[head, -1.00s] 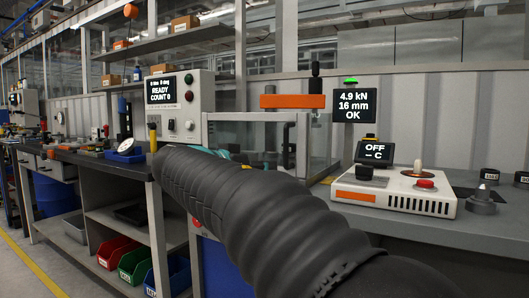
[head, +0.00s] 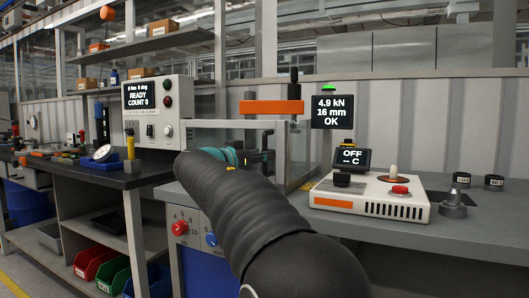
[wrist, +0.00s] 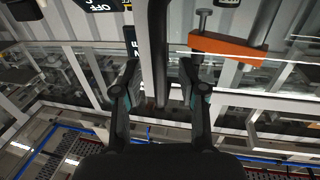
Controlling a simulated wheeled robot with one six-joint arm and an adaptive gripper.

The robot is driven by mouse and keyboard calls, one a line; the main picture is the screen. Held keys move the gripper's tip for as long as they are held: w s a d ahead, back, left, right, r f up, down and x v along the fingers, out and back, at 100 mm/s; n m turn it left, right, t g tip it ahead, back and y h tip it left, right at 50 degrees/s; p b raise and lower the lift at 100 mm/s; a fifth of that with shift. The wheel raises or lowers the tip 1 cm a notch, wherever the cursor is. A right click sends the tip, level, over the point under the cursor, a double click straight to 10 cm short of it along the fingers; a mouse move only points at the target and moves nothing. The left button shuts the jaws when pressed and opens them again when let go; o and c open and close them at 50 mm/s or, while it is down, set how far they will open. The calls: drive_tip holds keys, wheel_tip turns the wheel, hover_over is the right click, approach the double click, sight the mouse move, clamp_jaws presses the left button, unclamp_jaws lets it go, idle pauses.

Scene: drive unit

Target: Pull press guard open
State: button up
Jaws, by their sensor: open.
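The press guard (head: 226,126) is a clear panel with a grey frame and a grey upright (head: 281,155). It stands around the press, below its orange arm (head: 273,107), and looks closed. My gripper (wrist: 160,88) is open and empty, its two dark fingers apart in the wrist view. A dark upright bar (wrist: 158,50) shows between the fingers; I cannot tell whether it is the guard's handle or whether it touches them. The orange arm also shows in the wrist view (wrist: 226,47). In the head view, my forearm hides the guard's lower left part.
A white control box (head: 370,198) with a red button sits on the bench right of the guard, below a display reading 4.9 kN (head: 332,111). A grey READY panel (head: 157,110) stands to the left. Small parts (head: 453,203) lie at the right. Coloured bins (head: 95,262) sit low left.

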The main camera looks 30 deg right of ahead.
drive_tip(key=shift+x, duration=1.1)
clamp_jaws()
drive_tip(key=shift+s+a, duration=0.1)
